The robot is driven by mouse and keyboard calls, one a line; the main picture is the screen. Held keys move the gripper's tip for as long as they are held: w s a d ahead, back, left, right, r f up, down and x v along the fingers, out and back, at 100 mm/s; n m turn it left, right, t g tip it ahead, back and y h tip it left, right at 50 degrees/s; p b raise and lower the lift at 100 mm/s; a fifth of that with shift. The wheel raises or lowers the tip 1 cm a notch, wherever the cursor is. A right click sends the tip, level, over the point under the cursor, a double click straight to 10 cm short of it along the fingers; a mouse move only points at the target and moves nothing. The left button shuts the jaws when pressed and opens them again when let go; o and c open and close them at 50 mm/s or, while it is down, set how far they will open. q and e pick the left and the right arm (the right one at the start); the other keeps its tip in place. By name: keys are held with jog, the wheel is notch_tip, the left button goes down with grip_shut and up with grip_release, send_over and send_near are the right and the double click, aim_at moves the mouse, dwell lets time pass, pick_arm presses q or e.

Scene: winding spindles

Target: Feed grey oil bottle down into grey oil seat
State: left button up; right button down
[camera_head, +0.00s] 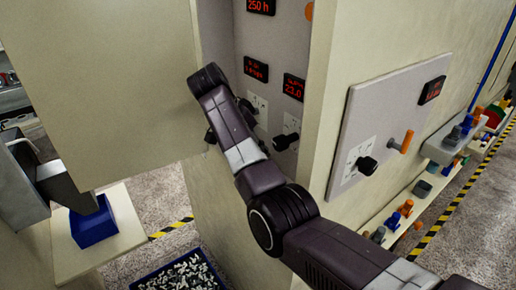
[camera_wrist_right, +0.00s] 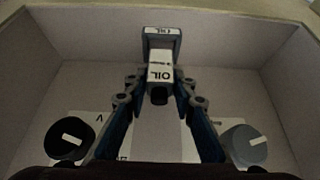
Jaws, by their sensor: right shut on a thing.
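In the right wrist view, my right gripper (camera_wrist_right: 158,88) is shut on the oil bottle (camera_wrist_right: 160,72), a pale block-like bottle with a black OIL label and a dark end toward the camera. The grey oil seat (camera_wrist_right: 163,31), with its own OIL label, stands just beyond the bottle against the box's far side. Bottle and seat overlap in this view; I cannot tell whether the bottle is inside the seat or only in front of it. In the head view, my right arm reaches into the cabinet, and its gripper and bottle are hidden. My left gripper is not in view.
In the wrist view, a black knob (camera_wrist_right: 65,138) and a grey knob (camera_wrist_right: 243,145) flank the fingers, with pale walls around. In the head view, a large cream panel (camera_head: 100,90) stands left of the arm; a blue bin (camera_head: 180,274) sits below.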

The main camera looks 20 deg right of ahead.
jog(key=shift+r, duration=0.1)
jog(key=shift+p, duration=0.35)
jog(key=shift+f+b, duration=0.3)
jog(key=shift+f, duration=1.3)
jog(key=c, duration=1.5)
grip_release()
jog(key=shift+c, duration=0.2)
jog(key=v, duration=0.7)
jog(key=shift+r, duration=0.2)
jog(key=shift+a, duration=0.2)
